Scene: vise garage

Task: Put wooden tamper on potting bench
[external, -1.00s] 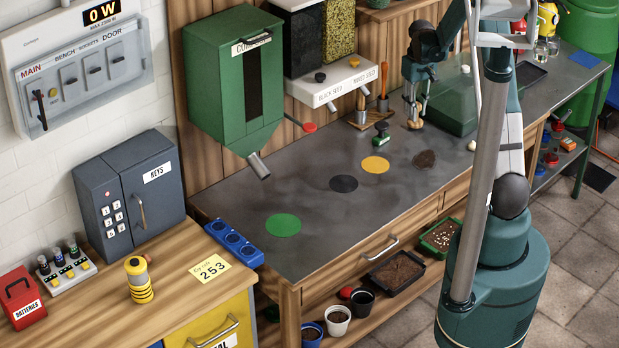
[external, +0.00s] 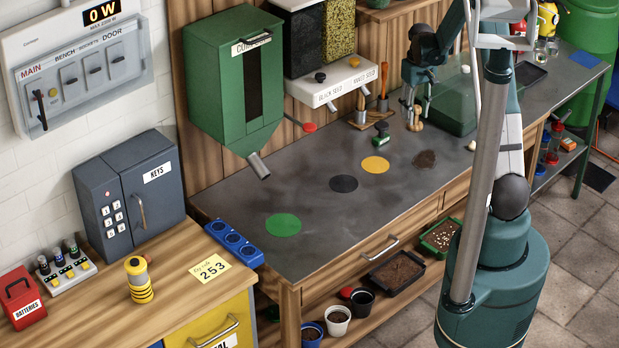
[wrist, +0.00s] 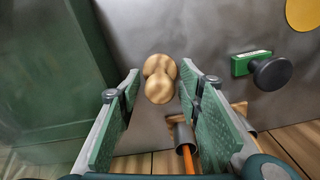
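The wooden tamper (external: 415,122), a pale wooden piece with two rounded ends, appears to stand on the dark top of the potting bench (external: 320,215), toward its back. In the wrist view the tamper (wrist: 159,80) lies between the two green finger pads of my gripper. My gripper (external: 412,104) is open, with visible space on both sides of the tamper. It points down over the tamper, which is partly hidden by the fingers in the external view.
A green box (external: 452,105) stands on the other side. Seed dispensers (external: 335,82) hang behind.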

